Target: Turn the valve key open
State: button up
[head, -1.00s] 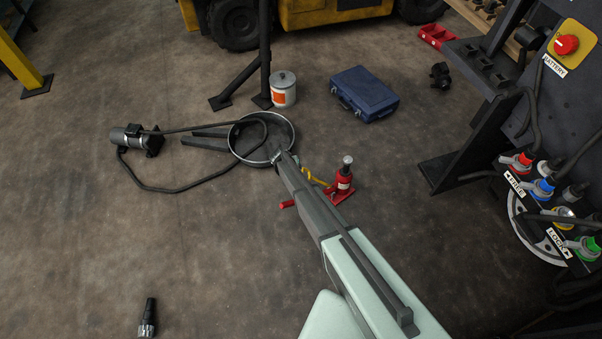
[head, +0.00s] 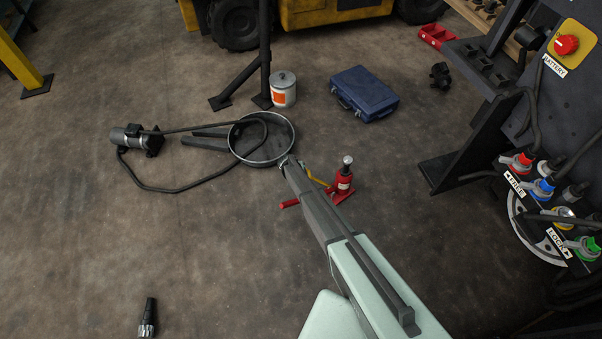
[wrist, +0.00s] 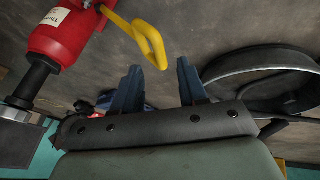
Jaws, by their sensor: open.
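A red bottle jack (head: 343,181) stands upright on the floor on a red base. A yellow looped handle (head: 316,180), which looks like the valve key, comes off the jack's left side, partly hidden by my arm. In the wrist view the yellow handle (wrist: 148,40) reaches from the red jack body (wrist: 62,38) toward the space above my fingertips. My gripper (wrist: 157,78) is open, with two blue fingers apart and nothing between them. The handle's loop appears near the left finger, and I cannot tell if they touch. In the head view my gripper (head: 288,162) is left of the jack.
A blue case (head: 364,93) and a white canister (head: 283,90) stand behind. A dark control stand (head: 470,130) is at right. The left floor is mostly clear.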

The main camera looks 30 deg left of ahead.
jog(key=x, duration=0.4)
grip_shut()
dwell(0.4)
